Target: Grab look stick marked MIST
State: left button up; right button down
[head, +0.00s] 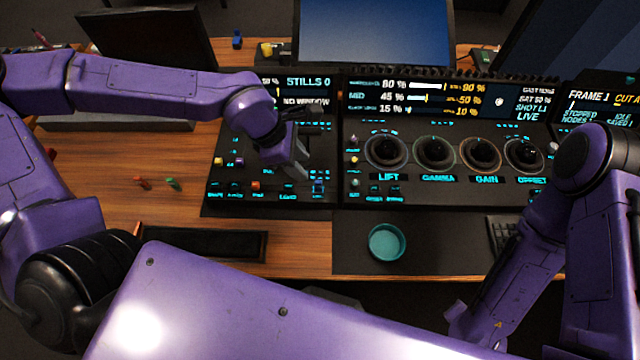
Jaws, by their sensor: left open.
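No lettering that I can read as MIST shows, so I cannot tell which piece is that look stick. Small coloured pieces on the left panel (225,205) include a yellow one (218,161), a purple one (240,162), an orange one (255,185) and a blue one (318,187). A red stick (143,183) and a green stick (173,184) lie on the wood left of the panel. My left gripper (303,172) is open over the panel's right part, close to the blue piece; contact cannot be told.
The trackball panel (350,205) with several dark balls stands to the right of the left panel. A teal round dish (387,243) sits on a dark mat in front. A monitor (375,30) stands behind. Bare wood (100,175) lies to the left.

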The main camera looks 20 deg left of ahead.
aim_at(316, 181)
pick_arm(q)
jog(key=x, duration=0.8)
jog(key=shift+d+f, duration=0.1)
jog(key=shift+f, duration=0.1)
jog(key=shift+w+d+f, duration=0.15)
jog(key=shift+f, duration=0.25)
grip_shut()
